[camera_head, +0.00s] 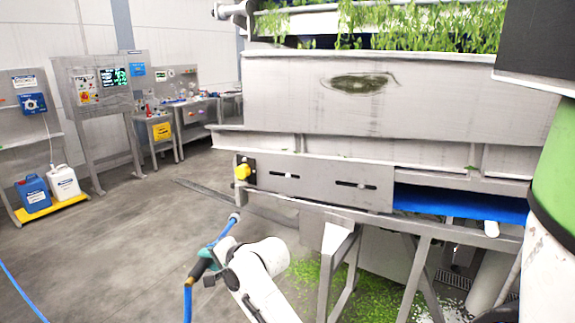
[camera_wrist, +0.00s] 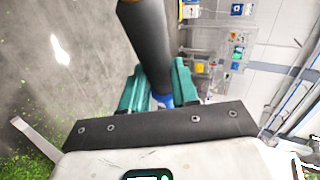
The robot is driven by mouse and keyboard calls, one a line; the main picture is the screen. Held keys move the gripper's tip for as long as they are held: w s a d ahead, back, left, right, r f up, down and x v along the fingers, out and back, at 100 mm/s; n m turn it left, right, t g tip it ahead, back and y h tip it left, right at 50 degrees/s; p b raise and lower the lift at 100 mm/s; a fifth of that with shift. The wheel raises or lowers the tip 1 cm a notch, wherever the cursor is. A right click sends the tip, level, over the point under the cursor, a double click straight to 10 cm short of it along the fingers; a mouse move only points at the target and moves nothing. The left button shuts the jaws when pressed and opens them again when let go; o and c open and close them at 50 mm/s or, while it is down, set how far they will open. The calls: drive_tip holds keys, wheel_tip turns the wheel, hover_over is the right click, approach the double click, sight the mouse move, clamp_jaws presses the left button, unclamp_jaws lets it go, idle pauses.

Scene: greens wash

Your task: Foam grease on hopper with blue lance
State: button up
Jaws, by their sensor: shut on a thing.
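The hopper (camera_head: 300,95) is a large grey metal box with leafy greens along its top. A dark greenish grease patch (camera_head: 362,82) marks its front wall. The blue lance (camera_head: 224,229) has a dark grip and a pale tip, which points up and to the right, below and left of the hopper and apart from it. My gripper (camera_head: 209,263) is shut on the lance's dark grip. In the wrist view, the teal fingers of my gripper (camera_wrist: 159,88) stand either side of the dark grip (camera_wrist: 146,40), with a bit of blue below.
A blue hose (camera_head: 187,300) hangs from the lance. Blue and white jugs (camera_head: 33,192) stand at the left. Spilled greens lie under the frame; the left floor is mostly clear.

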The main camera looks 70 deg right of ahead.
drive_tip(key=s+d+r+m+p, duration=0.1)
drive_tip(key=s+d+r, duration=0.15)
drive_tip(key=r, duration=0.85)
drive_tip(key=s+d+r+t, duration=0.15)
drive_tip(key=d+r, duration=0.25)
drive_tip(key=r, duration=0.7)
drive_tip(key=s+d+r+m+p, duration=0.1)
drive_tip(key=s+d+r, duration=0.15)
drive_tip(key=r, duration=0.85)
drive_tip(key=s+a+r+m+h, duration=0.1)
drive_tip(key=s+a+r, duration=0.1)
drive_tip(key=s+r, duration=0.45)
drive_tip(key=s+a+r+p, duration=0.1)
drive_tip(key=s+r, duration=0.2)
drive_tip(key=r, duration=0.7)
drive_tip(key=s+a+r+m+h, duration=0.15)
drive_tip(key=s+r, duration=0.25)
drive_tip(key=r, duration=0.4)
drive_tip(key=shift+t+y, duration=0.35)
drive_tip(key=shift+t, duration=0.1)
drive_tip(key=shift+w+d+f, duration=0.1)
drive_tip(key=shift+d+f, duration=0.2)
drive_tip(key=shift+d, duration=0.4)
drive_tip(key=shift+w+d+f, duration=0.1)
drive_tip(key=shift+d+f, duration=0.25)
drive_tip(key=shift+d, duration=0.4)
drive_tip(key=shift+d+f, duration=0.3)
drive_tip(key=shift+d, duration=0.4)
